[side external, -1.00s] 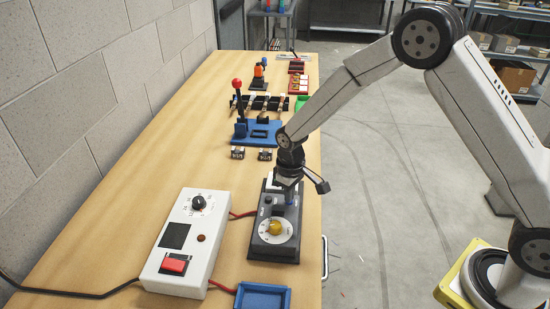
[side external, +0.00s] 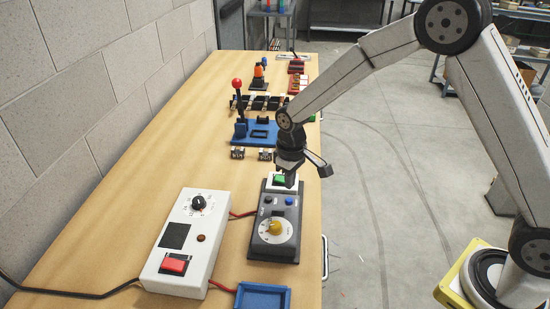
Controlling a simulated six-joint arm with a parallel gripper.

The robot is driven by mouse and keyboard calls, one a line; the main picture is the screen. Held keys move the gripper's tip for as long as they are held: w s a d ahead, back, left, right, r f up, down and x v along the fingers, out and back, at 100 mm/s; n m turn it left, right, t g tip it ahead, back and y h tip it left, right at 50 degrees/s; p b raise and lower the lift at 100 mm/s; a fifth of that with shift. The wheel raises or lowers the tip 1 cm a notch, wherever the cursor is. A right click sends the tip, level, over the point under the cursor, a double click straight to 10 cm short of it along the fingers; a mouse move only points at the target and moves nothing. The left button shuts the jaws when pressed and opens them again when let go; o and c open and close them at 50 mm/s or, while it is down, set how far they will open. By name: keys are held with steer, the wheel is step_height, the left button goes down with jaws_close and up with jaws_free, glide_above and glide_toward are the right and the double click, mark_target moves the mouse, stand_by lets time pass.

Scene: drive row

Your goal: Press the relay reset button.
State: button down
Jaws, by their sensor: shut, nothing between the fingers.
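A dark control panel (side external: 262,247) lies on the bench near its right edge. It carries a blue button (side external: 289,201), a small black button (side external: 268,199), a yellow knob (side external: 275,228) on a pale dial, and a green button (side external: 280,179) on a white plate at its far end. The labels are too small to read, so I cannot tell which is the relay reset. My gripper (side external: 290,175) is shut and empty, pointing down at the panel's far end, close to the green button. I cannot tell whether it touches it. The blue button is uncovered.
A white box (side external: 192,230) with a red rocker switch (side external: 174,264) and black knob stands left of the panel, joined by red cables. A blue tray (side external: 240,296) lies in front. A blue base (side external: 250,132) with a red-topped lever (side external: 238,100) stands behind. The bench's left side is clear.

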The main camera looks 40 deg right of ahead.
steer(key=shift+r, duration=1.55)
steer(key=shift+s+d, duration=0.1)
steer(key=s+d+r+m+t, duration=0.1)
steer(key=s+d, duration=0.2)
steer(key=s, duration=0.6)
steer(key=s+d+r+m+t, duration=0.1)
steer(key=s+d+m, duration=0.1)
steer(key=s, duration=0.6)
steer(key=shift+s+d+t, duration=0.3)
steer(key=shift+s+d, duration=0.1)
steer(key=shift+d, duration=0.3)
steer(key=shift+r, duration=0.1)
